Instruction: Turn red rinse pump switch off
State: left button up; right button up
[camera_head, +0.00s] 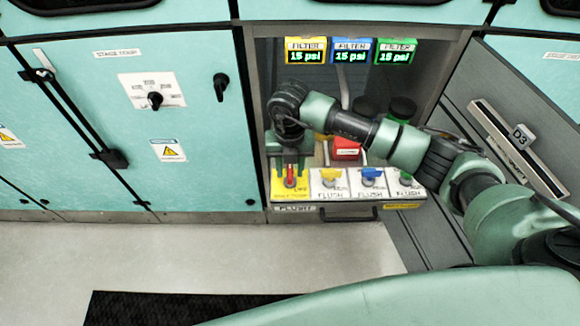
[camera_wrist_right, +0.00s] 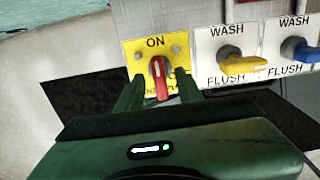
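The red switch (camera_head: 290,175) sits on a yellow plate (camera_head: 277,187) at the left end of a row of switches in the head view. In the right wrist view the red switch (camera_wrist_right: 159,78) stands upright under the word ON on the yellow plate (camera_wrist_right: 177,46). My right gripper (camera_head: 290,158) reaches down to it. In the right wrist view its two fingers (camera_wrist_right: 159,84) are apart, one on each side of the red handle, with gaps visible. The lower label is partly hidden. My left gripper is not in view.
To the right are a yellow switch (camera_head: 329,177), a blue switch (camera_head: 371,176) and a green switch (camera_head: 404,179) on WASH/FLUSH plates. Filter displays (camera_head: 350,50) hang above. Teal cabinet doors (camera_head: 120,130) stand left. The floor (camera_head: 200,250) in front is clear apart from a black mat (camera_head: 150,308).

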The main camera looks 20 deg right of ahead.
jog(key=shift+f, duration=0.2)
grip_shut()
